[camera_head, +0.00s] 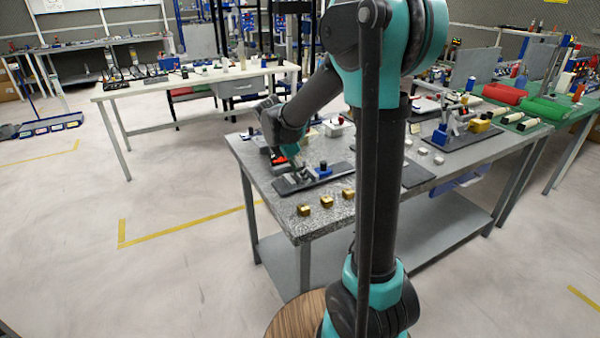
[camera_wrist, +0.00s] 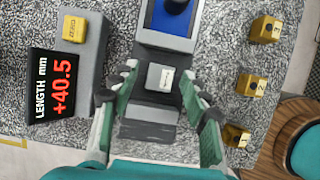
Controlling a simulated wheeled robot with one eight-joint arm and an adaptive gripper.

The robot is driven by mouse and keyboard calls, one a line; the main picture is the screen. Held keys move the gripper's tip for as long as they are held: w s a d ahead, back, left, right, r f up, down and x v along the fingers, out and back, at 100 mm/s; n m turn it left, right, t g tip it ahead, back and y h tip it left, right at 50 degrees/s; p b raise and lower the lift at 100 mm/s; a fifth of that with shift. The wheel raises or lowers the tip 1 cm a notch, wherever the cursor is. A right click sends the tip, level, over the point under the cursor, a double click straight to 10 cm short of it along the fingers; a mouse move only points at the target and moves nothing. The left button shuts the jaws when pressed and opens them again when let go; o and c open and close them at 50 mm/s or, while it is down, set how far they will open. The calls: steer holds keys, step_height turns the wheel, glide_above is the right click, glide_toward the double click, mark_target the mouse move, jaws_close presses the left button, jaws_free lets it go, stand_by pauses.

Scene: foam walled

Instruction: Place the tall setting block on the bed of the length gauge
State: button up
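The length gauge shows in the wrist view with its dark grey bed (camera_wrist: 147,131), a blue part (camera_wrist: 172,18) at the top and a display (camera_wrist: 52,88) reading +40.5. A small pale grey block with a label (camera_wrist: 159,77) stands on the bed; it appears to be the setting block, though its height cannot be judged from above. My gripper (camera_wrist: 160,72) is open, its green-padded fingers on either side of the block with gaps visible. In the head view the gauge (camera_head: 322,173) lies on the granite table, partly hidden by my arm.
Several brass blocks stand in a row beside the gauge, such as the one marked 2 (camera_wrist: 252,85). A yellow zero button (camera_wrist: 74,29) sits by the display. Small grey blocks (camera_head: 423,151) and another fixture (camera_head: 455,135) stand farther right on the table.

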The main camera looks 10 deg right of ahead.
steer(key=v, duration=1.2)
steer(key=shift+r, duration=0.2)
